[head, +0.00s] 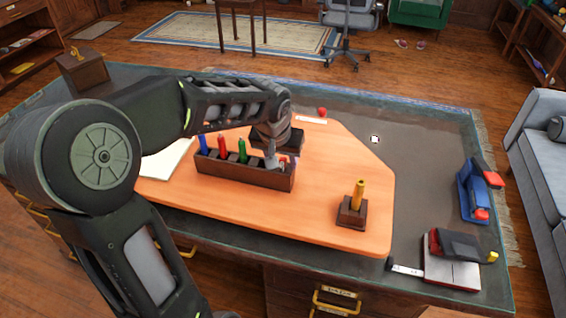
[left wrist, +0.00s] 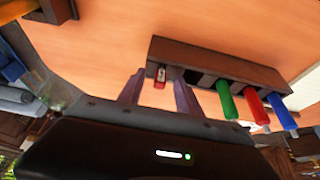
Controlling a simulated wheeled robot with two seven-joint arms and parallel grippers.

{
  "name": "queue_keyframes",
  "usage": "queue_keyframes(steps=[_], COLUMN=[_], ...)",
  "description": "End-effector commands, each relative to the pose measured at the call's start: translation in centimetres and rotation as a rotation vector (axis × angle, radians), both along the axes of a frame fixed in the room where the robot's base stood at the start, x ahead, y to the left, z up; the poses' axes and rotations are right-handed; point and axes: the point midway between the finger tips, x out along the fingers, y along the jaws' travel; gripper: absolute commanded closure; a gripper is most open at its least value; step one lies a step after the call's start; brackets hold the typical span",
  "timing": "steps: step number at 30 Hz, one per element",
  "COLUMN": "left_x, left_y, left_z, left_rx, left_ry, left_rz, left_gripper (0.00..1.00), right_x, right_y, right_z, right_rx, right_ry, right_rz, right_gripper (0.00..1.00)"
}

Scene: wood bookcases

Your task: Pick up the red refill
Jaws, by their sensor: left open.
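A dark wooden holder (head: 245,178) stands on the orange desk board. Upright in it are blue (head: 203,145), red (head: 222,147) and green (head: 242,151) sticks; the red one also shows in the left wrist view (left wrist: 257,106). My left gripper (head: 277,160) is over the right end of the holder, away from the red stick. In the left wrist view its two purplish fingers (left wrist: 158,93) are open, on either side of a small red piece with a pale top (left wrist: 160,78) in the end slot. I cannot tell which red item is the refill. My right gripper is not seen.
A second dark tray (head: 290,140) stands just behind the holder. A small wooden block with a yellow stick (head: 358,196) stands to the right. A blue stapler-like tool (head: 473,192) and a black-and-red device (head: 455,262) lie further right. The board's front middle is clear.

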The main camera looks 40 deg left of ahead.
Motion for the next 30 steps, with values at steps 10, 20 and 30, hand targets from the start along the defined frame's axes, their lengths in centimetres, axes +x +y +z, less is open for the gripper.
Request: queue_keyframes(steps=[10,20,30], left_x=[0.00,0.00,-0.01], left_y=[-0.01,-0.01,-0.01], left_z=[0.03,0.04,0.04], left_rx=[0.000,0.000,0.000], left_ry=[0.000,0.000,0.000], left_rz=[0.000,0.000,0.000], left_gripper=[0.59,0.82,1.00], right_x=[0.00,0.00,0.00], right_y=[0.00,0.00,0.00], right_z=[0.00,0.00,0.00], right_rx=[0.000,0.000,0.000], right_ry=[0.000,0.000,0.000], right_rz=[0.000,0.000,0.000], right_gripper=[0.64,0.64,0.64])
